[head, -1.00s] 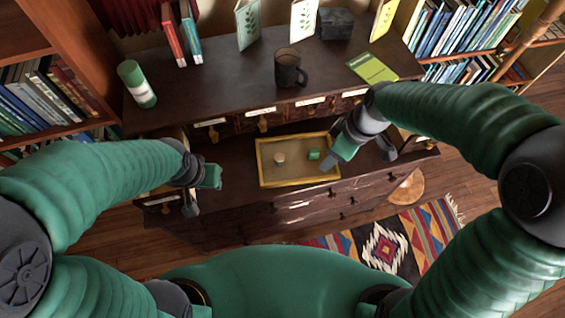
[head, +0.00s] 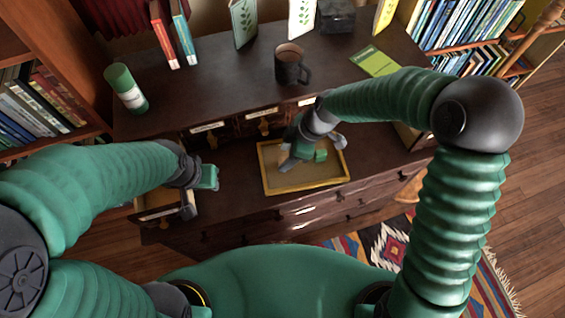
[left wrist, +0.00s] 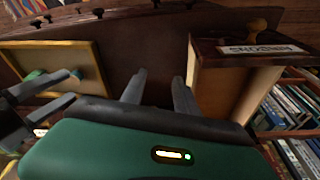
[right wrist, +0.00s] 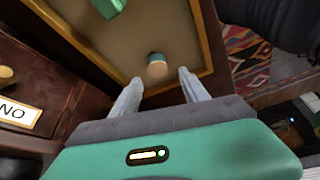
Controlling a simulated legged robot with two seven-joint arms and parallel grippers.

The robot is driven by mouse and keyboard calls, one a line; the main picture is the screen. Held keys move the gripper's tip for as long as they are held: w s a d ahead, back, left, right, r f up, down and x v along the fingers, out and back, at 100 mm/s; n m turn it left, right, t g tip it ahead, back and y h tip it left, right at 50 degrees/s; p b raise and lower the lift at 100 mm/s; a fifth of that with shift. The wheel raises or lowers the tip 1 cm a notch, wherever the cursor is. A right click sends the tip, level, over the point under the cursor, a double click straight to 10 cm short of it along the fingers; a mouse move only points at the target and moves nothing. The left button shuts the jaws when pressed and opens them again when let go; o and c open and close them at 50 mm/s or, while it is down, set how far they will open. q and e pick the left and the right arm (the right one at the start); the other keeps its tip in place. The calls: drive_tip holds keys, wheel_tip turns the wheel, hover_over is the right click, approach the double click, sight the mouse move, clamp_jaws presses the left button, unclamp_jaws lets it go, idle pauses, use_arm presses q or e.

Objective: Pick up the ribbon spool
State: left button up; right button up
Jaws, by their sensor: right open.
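A small round piece (right wrist: 157,65), teal and cream, looks like the ribbon spool. It stands in a yellow-rimmed tray (head: 268,186) on the dark cabinet; in the head view my right gripper hides it. My right gripper (head: 303,151) is over the tray, open and empty. In the right wrist view its fingertips (right wrist: 158,82) lie on either side of the spool's near side, apart from it. A green piece (head: 320,155) lies in the tray, right of the gripper. My left gripper (head: 205,178) is open and empty, left of the tray; its fingers show in its wrist view (left wrist: 158,88).
A dark mug (head: 290,68), a green-and-white cylinder (head: 126,90) and a green booklet (head: 374,61) are on the upper shelf. Labelled drawers (head: 263,117) line the back above the tray. An open drawer (head: 160,201) is beside my left gripper.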

sight(283, 160)
drive_tip(key=x, duration=0.3)
drive_tip(key=shift+d, duration=0.25)
drive_tip(key=shift+w+f, duration=0.15)
drive_tip(key=shift+f, duration=0.05)
drive_tip(key=shift+d+r, duration=0.1)
drive_tip(key=shift+d, duration=0.1)
drive_tip(key=shift+c, duration=0.2)
drive_tip(key=shift+a, duration=0.15)
clamp_jaws()
drive_tip(key=shift+r, duration=0.15)
